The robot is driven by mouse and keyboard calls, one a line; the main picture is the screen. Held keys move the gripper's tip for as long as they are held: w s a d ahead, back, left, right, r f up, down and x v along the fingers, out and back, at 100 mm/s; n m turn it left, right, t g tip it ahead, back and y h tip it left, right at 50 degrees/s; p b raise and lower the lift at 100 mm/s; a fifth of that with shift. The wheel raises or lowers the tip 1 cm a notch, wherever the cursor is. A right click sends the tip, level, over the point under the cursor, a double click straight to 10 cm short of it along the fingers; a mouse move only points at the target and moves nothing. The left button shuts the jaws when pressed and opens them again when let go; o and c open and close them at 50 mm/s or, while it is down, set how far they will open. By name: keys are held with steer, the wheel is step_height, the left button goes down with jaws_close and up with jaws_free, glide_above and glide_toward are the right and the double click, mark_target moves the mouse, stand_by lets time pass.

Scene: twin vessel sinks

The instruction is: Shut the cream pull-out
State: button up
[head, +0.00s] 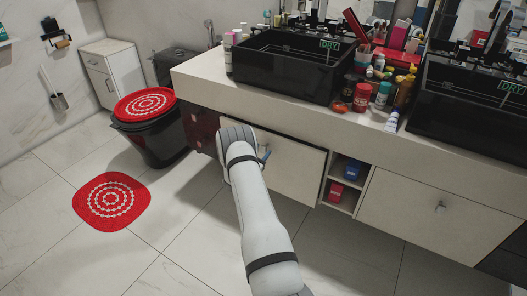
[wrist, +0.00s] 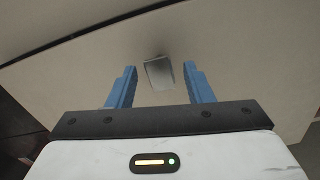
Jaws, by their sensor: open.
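A cream pull-out front (head: 295,174) is under the counter below the left sink, partly hidden behind my arm. How far it stands out from the cabinet is hard to tell. In the wrist view the cream front (wrist: 225,85) fills most of the picture, with a small grey metal handle (wrist: 159,74) on it. My gripper (wrist: 160,70) is open, its blue fingers on either side of the handle with gaps showing. Whether the fingertips touch the front is unclear. In the head view my gripper (head: 264,154) is at the front's left part, mostly hidden by my wrist.
Another cream front (head: 437,209) with a knob is at right, past an open shelf (head: 345,196) holding blue and red items. The cream counter (head: 300,113) overhangs above. Tiled floor left of my arm is clear, except a flat red mat (head: 111,201).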

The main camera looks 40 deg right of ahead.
steer(key=shift+x, duration=0.95)
steer(key=shift+c, duration=0.4)
jaws_close()
